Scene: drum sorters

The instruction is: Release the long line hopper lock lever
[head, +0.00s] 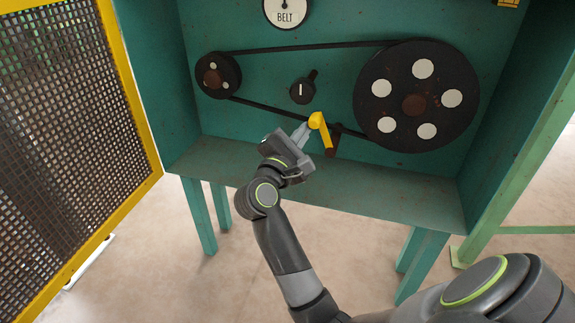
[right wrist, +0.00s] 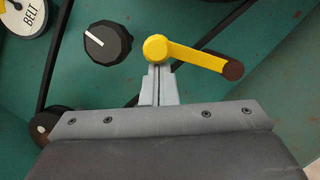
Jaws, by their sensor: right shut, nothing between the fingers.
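A yellow lever (head: 325,133) is mounted on the teal back panel, between the two pulleys. Its round hub is at the upper left and its arm points down and to the right in the head view. In the right wrist view the lever (right wrist: 195,55) extends right from its hub to a dark brown end. My right gripper (head: 303,133) is at the hub's lower left, its fingers shut with nothing between them. In the right wrist view the fingertips (right wrist: 160,72) lie just below the hub; I cannot tell whether they touch it. My left gripper is out of view.
A black knob (head: 302,91) with a white mark sits above the lever. A drive belt joins a small pulley (head: 217,75) and a large pulley (head: 416,96). A BELT gauge (head: 286,10) is above. A yellow-framed mesh guard (head: 60,130) stands left. The ledge (head: 400,185) is clear.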

